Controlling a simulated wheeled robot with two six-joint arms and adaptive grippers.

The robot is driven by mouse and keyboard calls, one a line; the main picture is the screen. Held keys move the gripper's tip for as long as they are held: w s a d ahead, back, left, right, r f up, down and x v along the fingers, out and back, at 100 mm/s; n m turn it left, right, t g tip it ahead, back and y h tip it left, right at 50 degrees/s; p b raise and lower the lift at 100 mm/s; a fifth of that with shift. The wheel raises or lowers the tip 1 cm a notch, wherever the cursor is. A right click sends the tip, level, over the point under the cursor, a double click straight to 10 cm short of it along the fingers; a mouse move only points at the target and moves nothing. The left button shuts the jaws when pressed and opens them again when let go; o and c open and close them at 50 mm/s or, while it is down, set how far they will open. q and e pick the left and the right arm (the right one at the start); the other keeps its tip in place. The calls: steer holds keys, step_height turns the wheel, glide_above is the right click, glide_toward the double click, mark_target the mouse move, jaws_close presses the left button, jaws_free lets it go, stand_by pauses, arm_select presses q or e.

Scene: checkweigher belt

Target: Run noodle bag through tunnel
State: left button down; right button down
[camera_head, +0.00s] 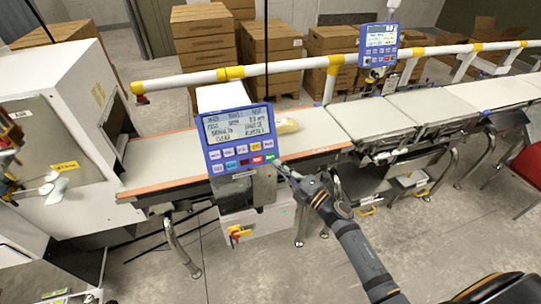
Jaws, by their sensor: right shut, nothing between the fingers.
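A noodle bag, pale yellow (286,126), lies on the infeed belt (318,128), just right of a blue control panel (238,138) that hides part of the belt. The white tunnel machine (62,110) stands at the left, with its dark opening facing the belt. My right gripper (281,166) is shut and empty at the lower right corner of the control panel, close to its green button. I cannot tell whether it touches the button. My left gripper is not in view.
A second blue panel (379,45) stands on a post behind the belts. Further white belts (432,103) run off to the right. A white and yellow rail (290,64) runs behind. Cardboard boxes (204,45) are stacked at the back. A red chair (527,165) is at the right edge.

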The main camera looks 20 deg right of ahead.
steer(key=s+r+p, duration=0.1)
steer(key=s, duration=0.2)
steer(key=s+r+p, duration=0.1)
steer(key=s, duration=0.1)
steer(key=shift+s+r+p, duration=0.15)
steer(key=shift+r+p, duration=0.15)
steer(key=shift+d, duration=0.1)
stand_by(0.9)
